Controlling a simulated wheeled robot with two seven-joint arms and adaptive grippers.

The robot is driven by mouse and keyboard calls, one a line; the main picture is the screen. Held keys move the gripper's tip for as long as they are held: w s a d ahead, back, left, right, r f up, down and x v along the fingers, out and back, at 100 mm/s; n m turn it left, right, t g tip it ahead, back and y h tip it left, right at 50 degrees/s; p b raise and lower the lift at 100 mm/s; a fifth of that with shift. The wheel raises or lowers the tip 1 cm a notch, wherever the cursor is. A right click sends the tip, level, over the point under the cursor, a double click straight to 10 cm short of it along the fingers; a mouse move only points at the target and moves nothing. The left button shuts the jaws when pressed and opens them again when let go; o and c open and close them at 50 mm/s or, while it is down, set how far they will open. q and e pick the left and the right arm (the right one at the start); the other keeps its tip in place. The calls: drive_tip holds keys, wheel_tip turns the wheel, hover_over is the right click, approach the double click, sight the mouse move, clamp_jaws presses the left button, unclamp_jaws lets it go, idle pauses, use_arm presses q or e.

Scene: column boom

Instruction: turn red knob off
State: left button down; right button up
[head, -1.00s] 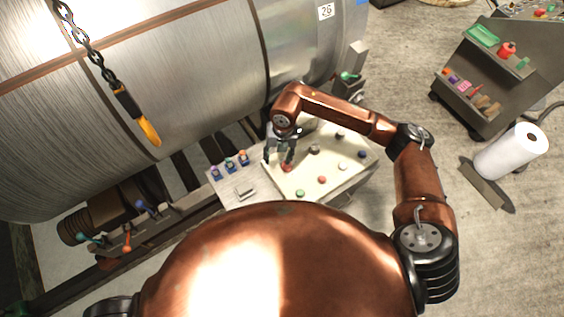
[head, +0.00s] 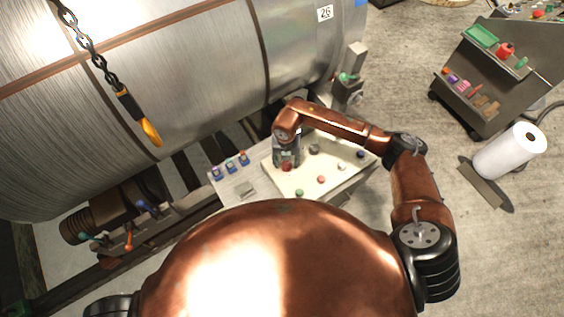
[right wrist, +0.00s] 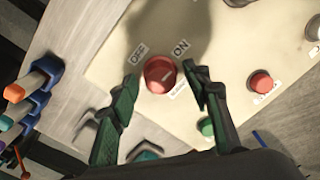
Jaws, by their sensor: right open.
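The red knob (right wrist: 160,74) stands on the cream panel (right wrist: 235,70) in the right wrist view, with an OFF label (right wrist: 137,52) at its upper left and an ON label (right wrist: 181,48) at its upper right. In the head view the red knob (head: 286,167) shows just below my right gripper (head: 287,161). In the right wrist view my right gripper (right wrist: 161,82) is open, its two fingers on either side of the knob with gaps between; I cannot tell whether the tips reach its height. My left gripper is not in view.
A smaller red button (right wrist: 261,83) and a green button (right wrist: 206,127) sit on the same panel. Several coloured switches (head: 230,165) stand left of the panel. A large metal roll (head: 200,70) lies behind, and a hook (head: 150,133) hangs at the left.

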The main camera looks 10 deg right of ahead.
drive_tip(key=shift+c, duration=0.2)
drive_tip(key=c, duration=1.1)
drive_tip(key=shift+f+n+b, duration=0.1)
drive_tip(key=shift+n+b, duration=0.7)
drive_tip(key=shift+b, duration=0.1)
drive_tip(key=n+b, duration=1.1)
drive_tip(key=shift+f+n, duration=0.1)
drive_tip(key=shift+n, duration=0.2)
drive_tip(key=shift+s+n+b, duration=0.1)
drive_tip(key=shift+n+b, duration=2)
drive_tip(key=shift+n, duration=0.3)
drive_tip(key=shift+r, duration=0.2)
